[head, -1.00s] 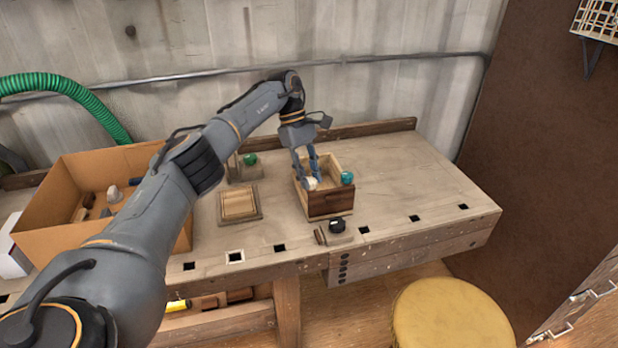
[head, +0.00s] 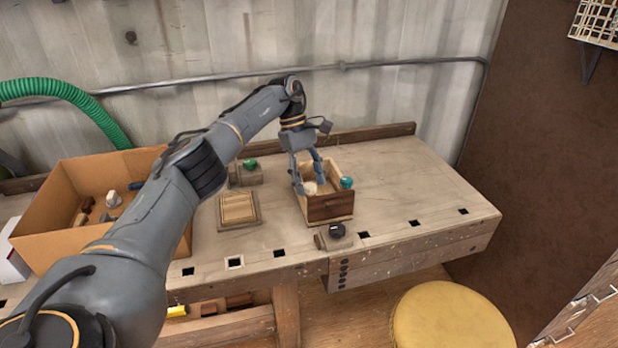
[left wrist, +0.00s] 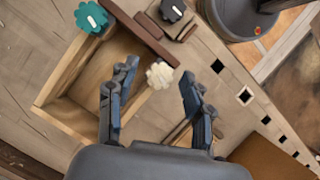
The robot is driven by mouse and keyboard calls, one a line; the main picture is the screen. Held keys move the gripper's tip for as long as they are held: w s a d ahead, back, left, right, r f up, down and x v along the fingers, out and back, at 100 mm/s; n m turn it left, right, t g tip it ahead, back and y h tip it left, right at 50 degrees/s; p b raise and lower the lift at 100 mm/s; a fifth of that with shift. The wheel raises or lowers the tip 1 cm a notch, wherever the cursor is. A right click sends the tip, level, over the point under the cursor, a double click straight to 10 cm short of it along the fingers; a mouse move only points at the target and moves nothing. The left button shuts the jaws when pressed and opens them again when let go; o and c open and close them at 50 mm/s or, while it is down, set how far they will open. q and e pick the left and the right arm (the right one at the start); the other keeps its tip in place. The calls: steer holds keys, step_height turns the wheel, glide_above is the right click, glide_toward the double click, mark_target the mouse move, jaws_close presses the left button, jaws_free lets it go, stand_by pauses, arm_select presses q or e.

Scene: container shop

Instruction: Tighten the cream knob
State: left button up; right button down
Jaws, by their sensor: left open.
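The cream knob (head: 310,187) is a small scalloped knob at the left side of an open wooden box (head: 329,207) with a dark red-brown front. In the left wrist view the cream knob (left wrist: 160,76) shows a pale slot mark and sits by the box's wall. My left gripper (head: 310,184) is open over it. In the left wrist view the fingers of my left gripper (left wrist: 160,72) stand on either side of the knob, with a visible gap on both sides. My right gripper is not in view.
A teal knob (head: 347,182) is at the box's right side. A black knob (head: 337,229) on a small block is in front. A green knob (head: 249,164) and a square wooden piece (head: 238,208) are to the left. A cardboard box (head: 75,215) stands farther left. The bench's right is clear.

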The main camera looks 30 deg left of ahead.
arm_select(q)
steer(key=v, duration=0.7)
steer(key=shift+r, duration=0.2)
steer(key=shift+a, duration=0.1)
stand_by(0.4)
